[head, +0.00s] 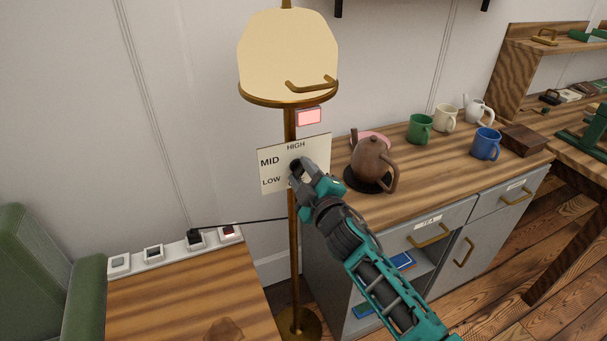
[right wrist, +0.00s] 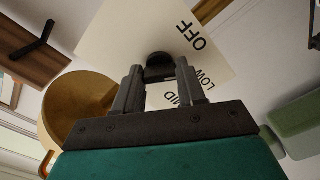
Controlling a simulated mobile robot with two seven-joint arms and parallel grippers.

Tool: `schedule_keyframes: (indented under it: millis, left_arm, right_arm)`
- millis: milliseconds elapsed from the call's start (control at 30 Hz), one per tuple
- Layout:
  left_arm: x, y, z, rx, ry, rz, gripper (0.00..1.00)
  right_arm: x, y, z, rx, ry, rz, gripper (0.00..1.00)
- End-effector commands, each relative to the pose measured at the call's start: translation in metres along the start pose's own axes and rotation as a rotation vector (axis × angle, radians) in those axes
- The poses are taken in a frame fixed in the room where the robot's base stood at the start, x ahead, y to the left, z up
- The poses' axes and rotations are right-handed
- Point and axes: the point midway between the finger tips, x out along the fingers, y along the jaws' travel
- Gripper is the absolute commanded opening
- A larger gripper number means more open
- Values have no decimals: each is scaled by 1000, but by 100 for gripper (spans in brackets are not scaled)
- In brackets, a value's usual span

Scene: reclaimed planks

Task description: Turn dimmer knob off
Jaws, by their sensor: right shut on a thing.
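OFF, LOW and MID show on the plate (right wrist: 120,35) in the right wrist view. The dark round dimmer knob (right wrist: 158,60) is at its middle. My right gripper (head: 301,170) comes in from the lower right and is shut on the knob, with one finger on each side in the right wrist view (right wrist: 158,76). The gripper hides part of the plate and knob; I cannot tell the knob's setting. My left gripper is not in view.
The lamp shade (head: 288,50) glows cream above, with a small pink-red box (head: 309,117) below it. A brown teapot (head: 373,162) stands on the wooden counter (head: 430,178) close right of my gripper. A power strip (head: 170,250) and dark cord are at left.

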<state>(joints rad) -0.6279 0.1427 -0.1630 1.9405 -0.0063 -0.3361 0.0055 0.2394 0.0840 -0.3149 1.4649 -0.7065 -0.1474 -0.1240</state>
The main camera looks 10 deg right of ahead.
Motion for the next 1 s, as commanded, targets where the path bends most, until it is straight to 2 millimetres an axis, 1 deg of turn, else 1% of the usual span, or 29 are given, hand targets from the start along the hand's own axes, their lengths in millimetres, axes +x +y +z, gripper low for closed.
schedule_keyframes:
  millis: [200, 500, 700, 1000]
  left_arm:
    - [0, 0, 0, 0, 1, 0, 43]
    - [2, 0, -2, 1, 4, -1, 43]
    - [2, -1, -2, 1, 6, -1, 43]
    - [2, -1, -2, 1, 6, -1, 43]
  right_arm:
    - [0, 0, 0, -205, 0, -1, 9]
    - [0, 0, 0, -439, 1, 0, 9]
    - [0, 0, 0, -539, 0, 0, 9]
    - [0, 0, 0, -606, 0, 0, 9]
